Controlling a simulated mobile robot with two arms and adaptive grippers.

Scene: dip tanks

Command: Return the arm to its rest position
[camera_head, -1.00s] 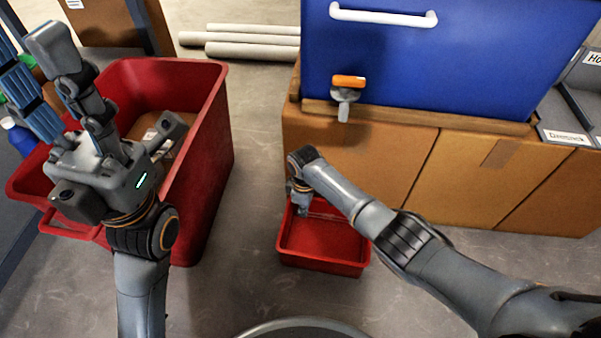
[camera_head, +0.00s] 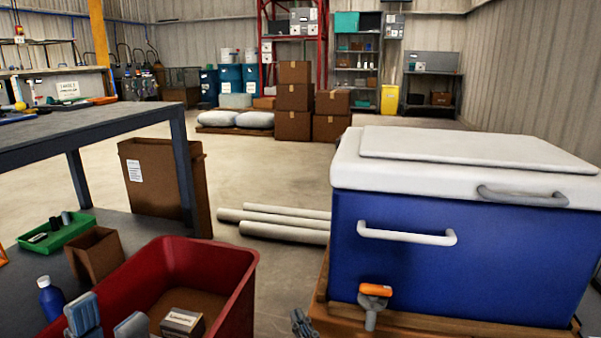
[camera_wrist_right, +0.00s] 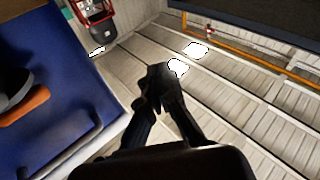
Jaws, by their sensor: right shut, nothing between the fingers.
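In the head view, my right gripper (camera_head: 303,322) shows only as grey finger parts at the bottom edge, just left of the blue cooler (camera_head: 450,255). The right wrist view shows the right gripper (camera_wrist_right: 160,88) with dark fingers together and nothing between them; the cooler (camera_wrist_right: 55,95) fills the left side there. My left gripper (camera_head: 107,319) shows as two fingertips standing apart at the bottom left, in front of the red bin (camera_head: 232,300). Nothing is visible between them. Both arms are otherwise out of the head view.
The cooler has a white lid, handles and an orange-handled tap (camera_head: 375,291), and stands on a wooden pallet (camera_head: 440,324). White pipes (camera_head: 285,228) lie on the floor behind the bin. A grey table (camera_head: 80,130) stands at the left. Open floor lies beyond.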

